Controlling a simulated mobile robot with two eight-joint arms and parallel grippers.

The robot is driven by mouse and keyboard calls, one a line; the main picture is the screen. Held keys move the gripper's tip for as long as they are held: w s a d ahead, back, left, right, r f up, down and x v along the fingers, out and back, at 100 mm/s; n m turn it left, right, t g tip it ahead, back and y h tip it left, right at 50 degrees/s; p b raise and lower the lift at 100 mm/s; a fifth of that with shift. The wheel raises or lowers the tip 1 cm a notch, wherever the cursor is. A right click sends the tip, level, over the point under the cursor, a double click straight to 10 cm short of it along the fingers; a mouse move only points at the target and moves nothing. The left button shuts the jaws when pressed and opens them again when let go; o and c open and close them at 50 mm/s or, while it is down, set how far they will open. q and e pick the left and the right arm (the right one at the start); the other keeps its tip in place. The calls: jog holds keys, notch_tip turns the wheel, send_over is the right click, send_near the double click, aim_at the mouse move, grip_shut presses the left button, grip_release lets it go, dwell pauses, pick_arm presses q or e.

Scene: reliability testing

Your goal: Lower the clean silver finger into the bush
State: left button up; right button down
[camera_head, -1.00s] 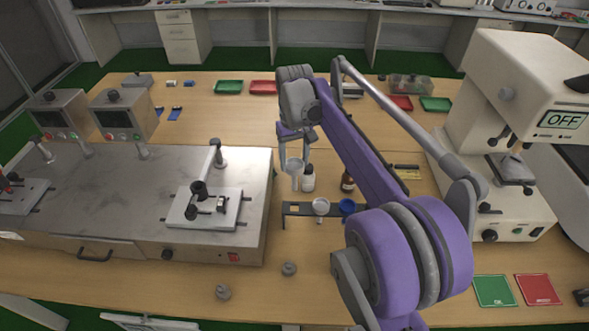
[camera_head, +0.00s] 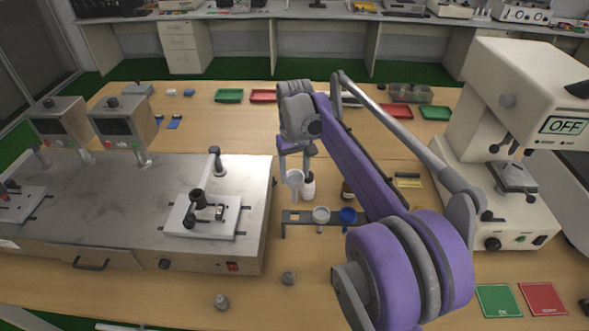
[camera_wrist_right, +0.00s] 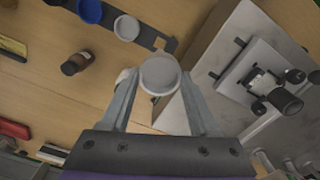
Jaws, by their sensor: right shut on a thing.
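My right gripper (camera_head: 294,168) is shut on a pale grey, round-topped cup-like piece (camera_head: 295,179). It holds the piece over the table, just behind the dark rack (camera_head: 333,218). A narrow lower part shows below its rim. In the right wrist view the piece (camera_wrist_right: 159,75) sits between both fingertips, its round top facing the camera. I cannot tell surely whether this is the silver finger. A clamp fixture with black knobs (camera_head: 197,197) stands on a white plate (camera_head: 178,217) on the steel bench unit to the left. No bush is clearly recognisable. My left gripper is not in view.
The rack carries a white cup (camera_head: 321,214) and a blue cup (camera_head: 348,214); its left place looks empty. Two small grey metal pieces (camera_head: 289,278) (camera_head: 220,301) stand on the clear front table.

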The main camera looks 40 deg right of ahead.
aim_at(294, 180)
jog(key=shift+f+b, duration=1.35)
jog(key=shift+f, duration=1.5)
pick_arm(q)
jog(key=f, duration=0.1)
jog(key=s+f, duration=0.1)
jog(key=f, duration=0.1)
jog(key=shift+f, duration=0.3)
pick_arm(e)
jog(key=shift+w+r, duration=0.1)
